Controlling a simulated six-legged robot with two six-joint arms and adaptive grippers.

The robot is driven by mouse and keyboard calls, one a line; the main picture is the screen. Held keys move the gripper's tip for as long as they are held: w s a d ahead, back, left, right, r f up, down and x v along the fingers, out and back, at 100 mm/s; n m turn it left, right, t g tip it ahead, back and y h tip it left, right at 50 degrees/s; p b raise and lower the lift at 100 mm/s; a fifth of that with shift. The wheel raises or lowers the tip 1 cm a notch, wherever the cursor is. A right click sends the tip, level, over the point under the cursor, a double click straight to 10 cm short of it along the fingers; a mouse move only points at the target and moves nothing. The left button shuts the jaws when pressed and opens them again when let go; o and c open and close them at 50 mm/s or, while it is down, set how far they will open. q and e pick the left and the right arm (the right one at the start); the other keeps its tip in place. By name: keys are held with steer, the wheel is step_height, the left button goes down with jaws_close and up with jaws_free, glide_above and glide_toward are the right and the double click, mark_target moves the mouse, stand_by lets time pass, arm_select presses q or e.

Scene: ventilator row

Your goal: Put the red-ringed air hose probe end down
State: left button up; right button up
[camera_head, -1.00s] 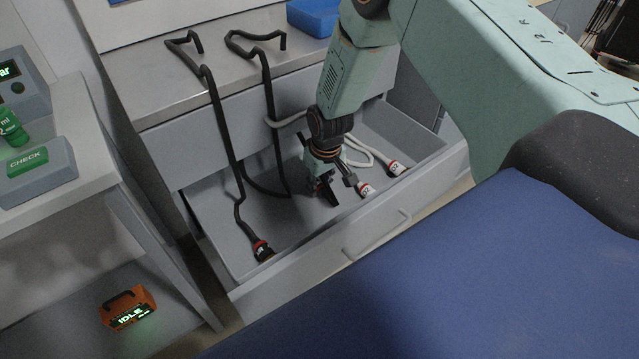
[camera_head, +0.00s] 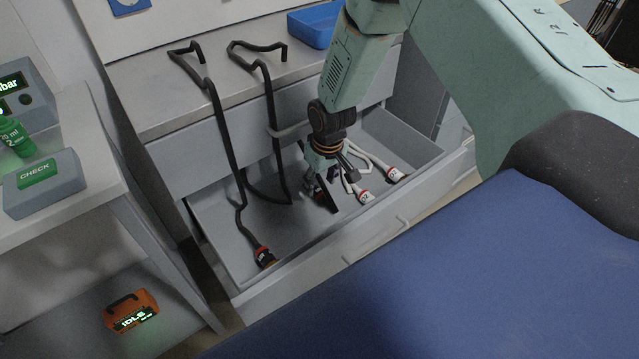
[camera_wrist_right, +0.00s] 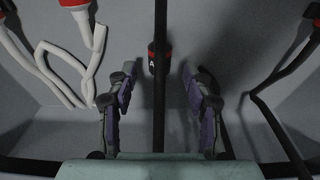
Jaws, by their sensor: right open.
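A black hose end with a red ring (camera_head: 263,254) lies in the open drawer at its front left; its black hose runs up over the counter edge. My right gripper (camera_head: 342,193) is inside the drawer, pointing down, beside the white hose ends. In the right wrist view the right gripper's fingers (camera_wrist_right: 160,82) are apart. A black hose end with a red ring and the letter A (camera_wrist_right: 153,60) shows just beyond and between the fingertips, partly covered by a thin dark upright length. I cannot tell whether the fingers touch anything. My left gripper is not in view.
White hose ends with red rings (camera_head: 365,196) lie right of the gripper. A second black hose (camera_head: 277,140) hangs from the counter into the drawer. The drawer front (camera_head: 340,250) stands close. A blue tray (camera_head: 312,28) sits on the counter.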

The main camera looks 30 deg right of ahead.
mark_target(323, 198)
step_height(323, 198, up, 8)
steer(key=s+p, duration=0.1)
steer(key=p, duration=0.2)
steer(key=shift+s, duration=0.15)
steer(key=shift+p, duration=0.3)
